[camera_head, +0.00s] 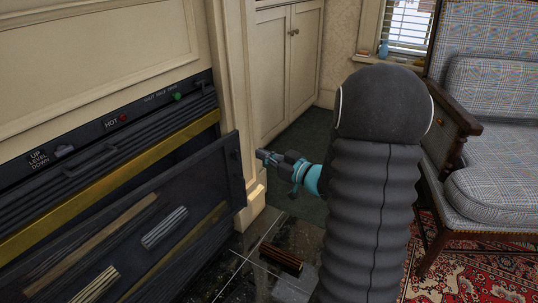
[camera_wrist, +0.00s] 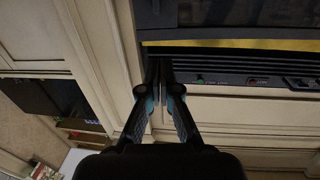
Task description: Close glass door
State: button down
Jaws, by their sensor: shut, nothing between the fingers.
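The glass door (camera_head: 120,232) is a dark, framed panel on the front of the black heater at the left of the head view. It stands swung out, with a dark gap between its right end and the heater's gold trim (camera_head: 110,185). Striped shapes show in its glass. My gripper (camera_head: 262,155) is shut and empty, just to the right of the door's free upper right corner in the picture, apart from it. In the wrist view my gripper's fingertips (camera_wrist: 160,65) are together before the cream surround, beside the heater's control strip (camera_wrist: 235,80).
A cream cupboard (camera_head: 290,70) and pilaster stand behind my gripper. A plaid armchair (camera_head: 490,110) is at the right. A small brown object (camera_head: 282,258) lies on the dark tiled hearth (camera_head: 240,280). A patterned red rug (camera_head: 470,262) lies at the lower right.

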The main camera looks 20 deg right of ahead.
aim_at(231, 140)
jog(key=x, duration=1)
jog(key=shift+w+a, duration=0.1)
jog(key=shift+w, duration=0.25)
jog(key=shift+f, duration=0.1)
